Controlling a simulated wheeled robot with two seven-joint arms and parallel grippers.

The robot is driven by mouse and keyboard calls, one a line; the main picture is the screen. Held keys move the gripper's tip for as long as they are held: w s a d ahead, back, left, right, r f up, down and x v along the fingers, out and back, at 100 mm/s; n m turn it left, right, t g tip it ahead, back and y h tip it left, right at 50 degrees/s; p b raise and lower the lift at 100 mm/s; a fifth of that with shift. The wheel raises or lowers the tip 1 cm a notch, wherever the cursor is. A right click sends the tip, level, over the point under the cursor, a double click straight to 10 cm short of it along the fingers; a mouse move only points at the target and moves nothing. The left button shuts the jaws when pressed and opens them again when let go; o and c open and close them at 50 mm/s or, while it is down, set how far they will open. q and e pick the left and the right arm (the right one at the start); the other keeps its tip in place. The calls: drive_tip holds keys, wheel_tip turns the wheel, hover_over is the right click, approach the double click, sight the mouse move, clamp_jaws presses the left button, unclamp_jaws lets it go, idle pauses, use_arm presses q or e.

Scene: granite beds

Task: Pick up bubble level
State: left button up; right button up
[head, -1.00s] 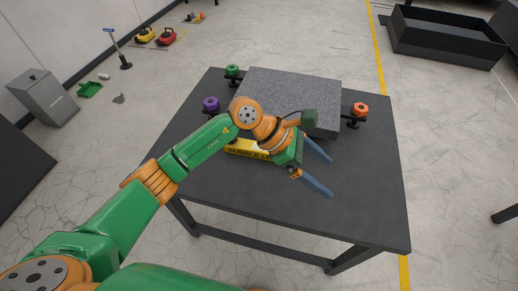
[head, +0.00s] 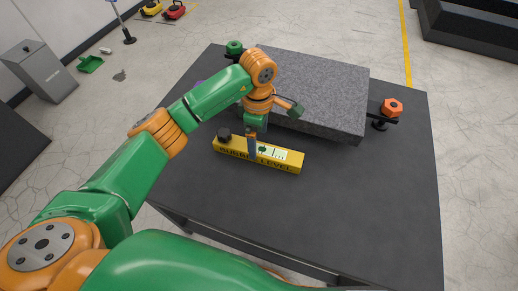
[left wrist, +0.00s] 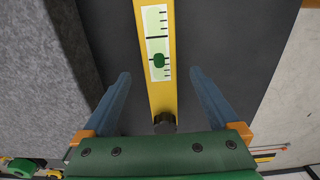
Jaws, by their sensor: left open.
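The bubble level (head: 284,159) is a long yellow bar with a pale green vial window and a black knob (head: 223,134) at its left end. It lies on the dark table (head: 340,210) in front of the granite slab. My left gripper (head: 252,150) points down over the middle of the level, its finger covering part of it. In the left wrist view, the level (left wrist: 161,97) runs between the two open blue fingers of the left gripper (left wrist: 160,73), with gaps on both sides. My right gripper is not in view.
The grey granite slab (head: 320,90) stands just behind the level, close to my left arm. The table's front right is clear.

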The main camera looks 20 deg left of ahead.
sight(258, 148)
use_arm(q)
wheel_tip(258, 148, down, 4)
drive_tip(key=shift+a, duration=0.1)
clamp_jaws()
idle(0.4)
